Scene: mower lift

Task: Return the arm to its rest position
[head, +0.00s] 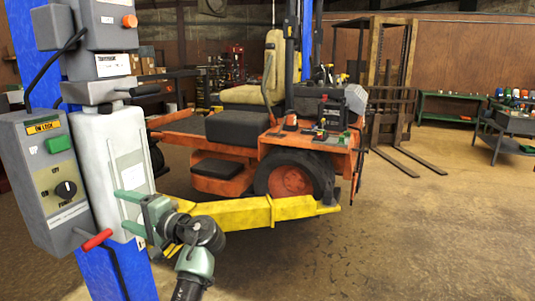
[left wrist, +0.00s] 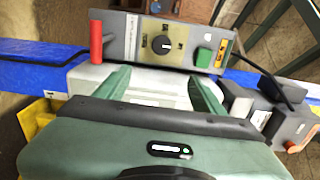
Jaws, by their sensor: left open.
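My left gripper (head: 122,211) is green and open, with its two fingers apart and nothing between them. It is in front of the lower part of a white box (head: 112,150) on the blue lift post (head: 103,272). In the left wrist view the open fingers (left wrist: 160,84) point at the white box and the grey control box (left wrist: 165,42) beyond it. I cannot tell whether the fingertips touch the white box. My left arm comes up from the bottom of the head view. My right gripper is not in view.
The control box (head: 42,185) has a red handle (head: 97,240), a black knob and a green button. A yellow lift arm (head: 240,213) runs just behind my gripper, by the orange mower (head: 215,165). Open floor (head: 420,240) lies to the right.

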